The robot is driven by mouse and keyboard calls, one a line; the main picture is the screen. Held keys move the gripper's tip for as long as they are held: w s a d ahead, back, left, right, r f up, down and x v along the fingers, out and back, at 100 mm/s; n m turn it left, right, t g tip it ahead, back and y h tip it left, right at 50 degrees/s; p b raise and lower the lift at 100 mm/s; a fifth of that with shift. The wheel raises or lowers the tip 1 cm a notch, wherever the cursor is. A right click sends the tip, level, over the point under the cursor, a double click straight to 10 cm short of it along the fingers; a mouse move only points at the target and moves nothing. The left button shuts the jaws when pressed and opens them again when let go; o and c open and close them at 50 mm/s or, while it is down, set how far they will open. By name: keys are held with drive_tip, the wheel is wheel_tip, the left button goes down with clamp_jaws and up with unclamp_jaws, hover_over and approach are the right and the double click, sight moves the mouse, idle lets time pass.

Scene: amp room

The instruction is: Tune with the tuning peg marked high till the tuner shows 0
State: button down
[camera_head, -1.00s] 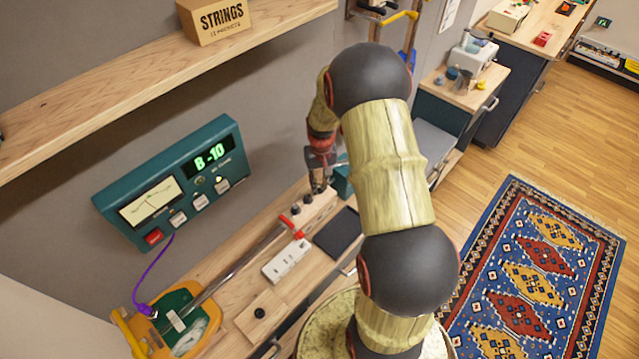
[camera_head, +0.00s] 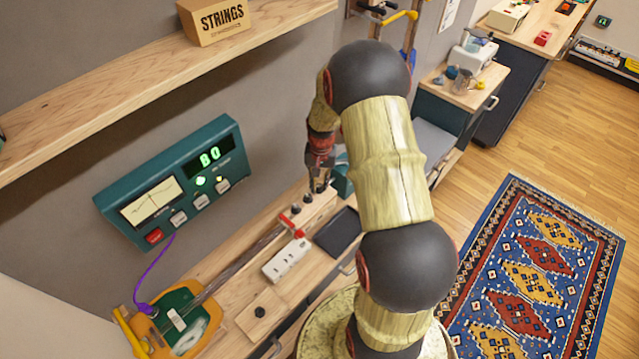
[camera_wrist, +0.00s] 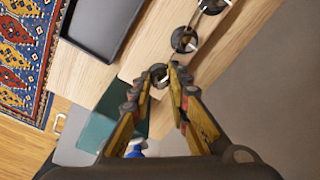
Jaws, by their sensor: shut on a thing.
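The wall tuner (camera_head: 172,180) is a teal box. Its display (camera_head: 208,157) reads "B 0" in green, and a green lamp (camera_head: 201,181) under it is lit. The stringed instrument (camera_head: 180,318) lies on the bench, its neck running up right to a wooden headstock (camera_head: 316,211) with dark tuning pegs in a row. My gripper (camera_head: 319,187) is at the far end of that row, shut on the last peg (camera_wrist: 158,76). In the wrist view my fingers (camera_wrist: 162,72) stand on either side of it. Two other pegs (camera_wrist: 185,40) (camera_wrist: 213,5) are free. No "high" mark is legible.
A white power strip (camera_head: 286,261) and a dark tray (camera_head: 337,233) lie on the bench beside the headstock. A purple cable (camera_head: 154,272) joins tuner and instrument. A wooden shelf (camera_head: 130,85) with a strings box (camera_head: 217,20) hangs above.

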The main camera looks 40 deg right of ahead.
sight(320, 186)
drive_tip(key=c, duration=1.7)
unclamp_jaws()
wheel_tip(320, 186, up, 12)
drive_tip(key=shift+s+d, duration=0.1)
drive_tip(key=s+a+r+n+t+b, duration=0.1)
drive_tip(key=s+a+r+n+b, duration=0.2)
drive_tip(key=s+a, duration=0.3)
drive_tip(key=s+a+r+n+t+b, duration=0.2)
drive_tip(key=s+a+r, duration=0.4)
drive_tip(key=a, duration=0.4)
drive_tip(key=s+a+r+n+t+b, duration=0.2)
drive_tip(key=s+a+r+n+b, duration=0.2)
drive_tip(key=s+a, duration=0.3)
drive_tip(key=shift+s+a+r, duration=0.25)
drive_tip(key=shift+s+a, duration=0.15)
drive_tip(key=shift+a, duration=0.2)
